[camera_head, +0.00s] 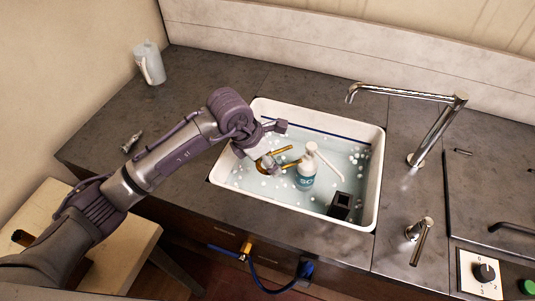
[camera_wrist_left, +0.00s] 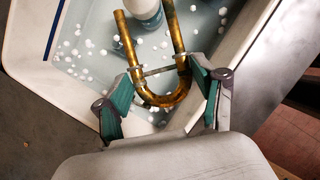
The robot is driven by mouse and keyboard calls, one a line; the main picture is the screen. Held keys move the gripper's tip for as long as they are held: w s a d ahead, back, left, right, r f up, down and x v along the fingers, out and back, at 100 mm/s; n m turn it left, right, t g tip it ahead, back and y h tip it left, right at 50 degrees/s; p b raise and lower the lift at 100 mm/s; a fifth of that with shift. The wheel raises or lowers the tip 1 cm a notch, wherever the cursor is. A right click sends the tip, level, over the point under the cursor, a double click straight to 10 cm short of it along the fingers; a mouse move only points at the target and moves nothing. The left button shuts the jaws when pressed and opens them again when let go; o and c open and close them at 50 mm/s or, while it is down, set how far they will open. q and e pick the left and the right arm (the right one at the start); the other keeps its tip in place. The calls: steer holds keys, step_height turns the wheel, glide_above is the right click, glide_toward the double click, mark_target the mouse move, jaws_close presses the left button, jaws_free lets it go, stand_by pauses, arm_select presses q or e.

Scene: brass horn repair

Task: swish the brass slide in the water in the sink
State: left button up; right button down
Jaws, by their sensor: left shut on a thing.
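The brass slide (camera_wrist_left: 173,98) is a U-shaped tube with a cross brace. It shows in the left wrist view between the green-padded fingers of my left gripper (camera_wrist_left: 165,95), which is shut on it near the bend. In the head view the brass slide (camera_head: 284,150) is partly hidden by the gripper (camera_head: 268,147), over the left part of the sink. The white sink (camera_head: 378,180) holds pale water (camera_head: 255,180) with many white floating bits. I cannot tell how deep the slide's open ends reach. My right gripper is not in view.
A soap pump bottle (camera_head: 306,172) stands in the sink close to the slide's right. A black block-like thing (camera_head: 341,205) is at the sink's front right. A chrome faucet (camera_head: 440,125) reaches over the back right. A white jug (camera_head: 149,63) stands at the back left of the counter.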

arm_select(q)
step_height(320, 180, down, 15)
steer(key=b, duration=0.8)
steer(key=shift+r+b, duration=0.2)
steer(key=shift+b, duration=0.1)
steer(key=shift+f+b, duration=0.5)
steer(key=shift+f, duration=0.6)
steer(key=shift+s+d, duration=0.2)
steer(key=shift+d, duration=0.3)
steer(key=shift+s+d, duration=0.2)
steer(key=shift+d, duration=0.35)
steer(key=shift+s+d, duration=0.15)
steer(key=shift+d, duration=0.35)
steer(key=shift+w+a, duration=0.15)
steer(key=shift+a, duration=0.15)
